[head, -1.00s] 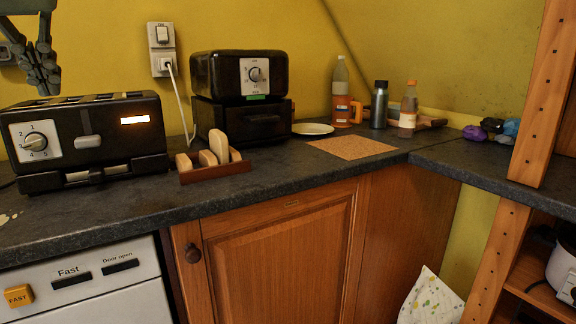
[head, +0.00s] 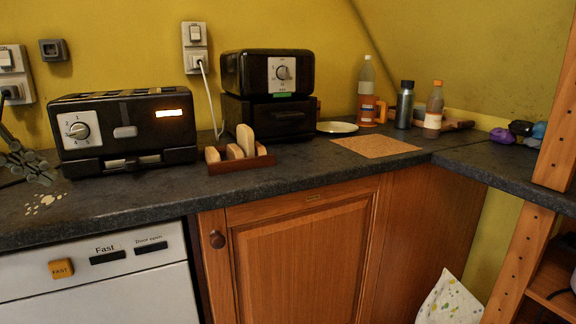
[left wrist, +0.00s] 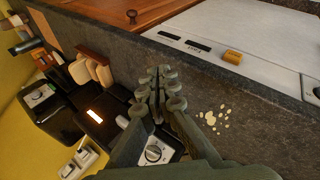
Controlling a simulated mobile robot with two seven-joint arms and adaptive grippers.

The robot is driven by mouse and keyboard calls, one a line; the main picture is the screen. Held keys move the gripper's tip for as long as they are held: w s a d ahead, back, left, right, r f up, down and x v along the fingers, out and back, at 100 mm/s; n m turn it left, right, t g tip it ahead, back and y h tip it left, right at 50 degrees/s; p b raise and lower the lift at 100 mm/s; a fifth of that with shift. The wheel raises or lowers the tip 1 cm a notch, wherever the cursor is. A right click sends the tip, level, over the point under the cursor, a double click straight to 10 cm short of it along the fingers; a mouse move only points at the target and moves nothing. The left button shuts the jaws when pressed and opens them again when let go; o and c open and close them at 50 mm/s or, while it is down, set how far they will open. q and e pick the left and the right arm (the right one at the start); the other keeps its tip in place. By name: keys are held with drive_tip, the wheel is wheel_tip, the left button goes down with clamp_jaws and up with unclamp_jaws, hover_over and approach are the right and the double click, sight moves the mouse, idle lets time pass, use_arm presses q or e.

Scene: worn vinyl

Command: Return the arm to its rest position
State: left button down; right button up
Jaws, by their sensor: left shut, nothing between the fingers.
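My left gripper (head: 42,172) is at the left edge of the head view, left of the black toaster (head: 125,130), low over the counter. In the left wrist view my left gripper (left wrist: 160,92) is shut and empty, its fingers together. The toaster (left wrist: 140,150) shows there partly behind the fingers, with its dial and lit orange panel in sight. I cannot tell the exact gap between gripper and toaster. My right gripper is in neither view.
A rack with bread slices (head: 240,160) stands right of the toaster, before a stacked black appliance (head: 268,95). Pale crumbs (head: 46,203) lie on the dark counter (head: 120,208). Bottles, a plate (head: 337,127) and a cork mat (head: 376,146) are further right. Wall sockets (head: 12,75) are behind.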

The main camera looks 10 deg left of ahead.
use_arm(q)
wheel_tip(320, 180, down, 36)
drive_tip(key=s+d+n+h, duration=0.2)
drive_tip(key=n, duration=0.1)
drive_tip(key=s+a+f+m+g+y, duration=0.1)
drive_tip(key=s+a+f+m+y, duration=0.1)
drive_tip(key=s+f+m+y, duration=0.35)
drive_tip(key=s+a+f+m+g+y, duration=0.1)
drive_tip(key=s+a+f+m+y, duration=0.15)
drive_tip(key=f+m, duration=0.6)
drive_tip(key=s+a+f+m+g+y, duration=0.1)
drive_tip(key=s+a+f+m+y, duration=0.3)
drive_tip(key=f, duration=0.7)
drive_tip(key=s+d+f+n+h, duration=0.1)
drive_tip(key=s+d+f+h, duration=0.1)
drive_tip(key=d, duration=0.9)
drive_tip(key=s+d+f+n+h, duration=0.2)
drive_tip(key=d+f, duration=0.2)
drive_tip(key=d, duration=0.7)
drive_tip(key=shift+d+g+h, duration=0.3)
drive_tip(key=shift+d+h, duration=0.1)
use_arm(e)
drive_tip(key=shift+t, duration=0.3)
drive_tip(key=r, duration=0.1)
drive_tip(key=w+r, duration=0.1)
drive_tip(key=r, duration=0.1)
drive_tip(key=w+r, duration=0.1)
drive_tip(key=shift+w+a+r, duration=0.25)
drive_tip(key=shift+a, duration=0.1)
